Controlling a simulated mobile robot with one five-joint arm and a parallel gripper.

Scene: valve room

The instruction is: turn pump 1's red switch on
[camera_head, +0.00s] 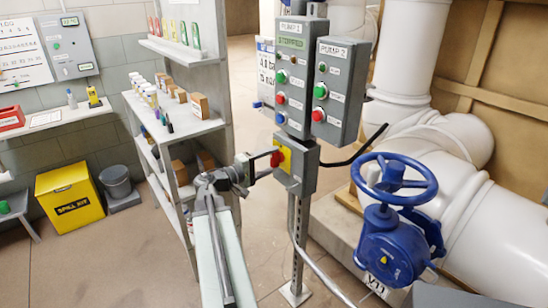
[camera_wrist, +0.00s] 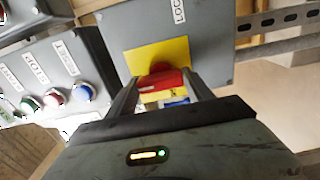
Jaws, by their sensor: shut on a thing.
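The red switch (camera_head: 277,158) sits on a yellow plate (camera_head: 285,152) on the small grey box (camera_head: 299,178) under the PUMP 1 panel (camera_head: 292,60). That panel's display reads STOPPED. My gripper (camera_head: 268,163) reaches the switch from the left. In the wrist view the red switch (camera_wrist: 165,80) is between the two fingers of my gripper (camera_wrist: 163,90), which are shut on it. Part of the switch is hidden by the fingers. The yellow plate (camera_wrist: 147,56) shows around its upper side.
The PUMP 2 panel (camera_head: 339,90) is close on the right. A blue handwheel valve (camera_head: 395,215) and white pipes (camera_head: 410,50) stand further right. A shelf unit (camera_head: 180,130) stands left of my arm. A yellow spill kit bin (camera_head: 70,199) is at far left.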

